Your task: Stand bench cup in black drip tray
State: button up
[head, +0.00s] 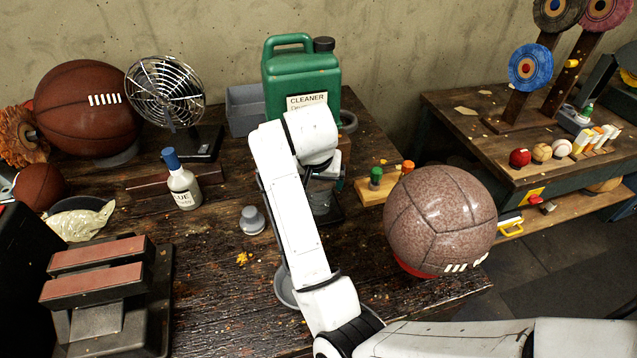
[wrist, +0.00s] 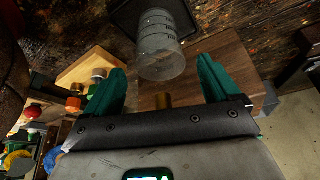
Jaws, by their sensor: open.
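The bench cup (wrist: 160,42) is a grey, translucent cylinder with faint bands. It appears upright on the black drip tray (wrist: 128,16), its open end toward my wrist camera; whether its base rests fully on the tray floor is hard to tell. In the head view the cup (head: 320,201) is partly hidden behind my arm, and a dark corner of the tray (head: 335,215) shows beside it. My gripper (wrist: 162,66) is open, its green fingers apart on either side of the cup's near end, with no visible contact. In the head view my gripper is mostly hidden by my arm.
A wooden block (wrist: 225,62) with a brass knob lies close to the fingers. A wooden peg holder (head: 372,190) stands right of the tray, near the large ball (head: 440,220). The green cleaner jug (head: 300,75) stands behind. A grey weight (head: 252,221) sits to the left.

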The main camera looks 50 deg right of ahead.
jog(key=p+v, duration=0.2)
jog(key=v, duration=0.7)
jog(key=shift+r, duration=0.25)
